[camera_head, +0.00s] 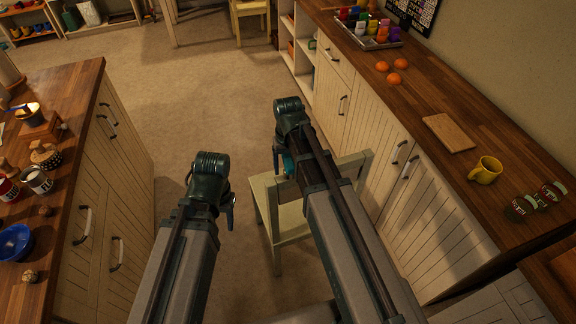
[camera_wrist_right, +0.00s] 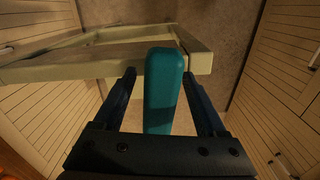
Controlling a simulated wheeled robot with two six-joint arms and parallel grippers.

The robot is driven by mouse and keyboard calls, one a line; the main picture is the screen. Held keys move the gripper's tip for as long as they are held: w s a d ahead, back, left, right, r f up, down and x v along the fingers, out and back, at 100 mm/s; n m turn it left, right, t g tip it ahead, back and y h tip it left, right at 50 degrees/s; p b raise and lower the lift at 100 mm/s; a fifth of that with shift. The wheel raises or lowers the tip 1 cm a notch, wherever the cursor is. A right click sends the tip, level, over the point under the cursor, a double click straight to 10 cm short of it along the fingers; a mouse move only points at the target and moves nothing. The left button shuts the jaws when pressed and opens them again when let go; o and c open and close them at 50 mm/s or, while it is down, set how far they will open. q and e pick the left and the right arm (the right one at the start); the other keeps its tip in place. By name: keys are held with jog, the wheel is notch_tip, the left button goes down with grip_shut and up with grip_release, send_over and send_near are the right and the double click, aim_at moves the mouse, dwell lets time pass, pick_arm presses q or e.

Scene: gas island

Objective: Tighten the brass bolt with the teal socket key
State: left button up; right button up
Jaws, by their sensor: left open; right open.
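A teal bar-shaped object (camera_wrist_right: 164,92), which looks like the teal socket key, is between the two fingers of my open right gripper (camera_wrist_right: 158,82) in the right wrist view. Gaps show along its lower part; I cannot tell whether the fingers touch it. In the head view a small teal patch (camera_head: 288,162) shows beside my right arm, mostly hidden by it. My left gripper (camera_head: 231,198) hangs over the floor, left of the chair, with its fingers partly hidden and nothing seen in it. I cannot make out the brass bolt in either view.
A pale wooden chair (camera_head: 262,192) stands under my right arm, close to the right counter (camera_head: 500,172). The left counter (camera_head: 70,100) holds cups and a blue bowl (camera_head: 14,243).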

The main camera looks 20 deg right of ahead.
aim_at(288, 157)
jog(key=shift+f+b, duration=0.3)
jog(key=shift+f, duration=0.4)
pick_arm(q)
jog(key=shift+f, duration=0.7)
pick_arm(e)
grip_shut()
pick_arm(q)
jog(key=shift+r+p, duration=0.3)
pick_arm(e)
jog(key=shift+r, duration=0.25)
pick_arm(q)
jog(key=shift+r+p, duration=2.15)
pick_arm(e)
jog(key=shift+r, duration=2.2)
pick_arm(q)
jog(key=shift+r, duration=0.1)
pick_arm(e)
jog(key=shift+r, duration=0.1)
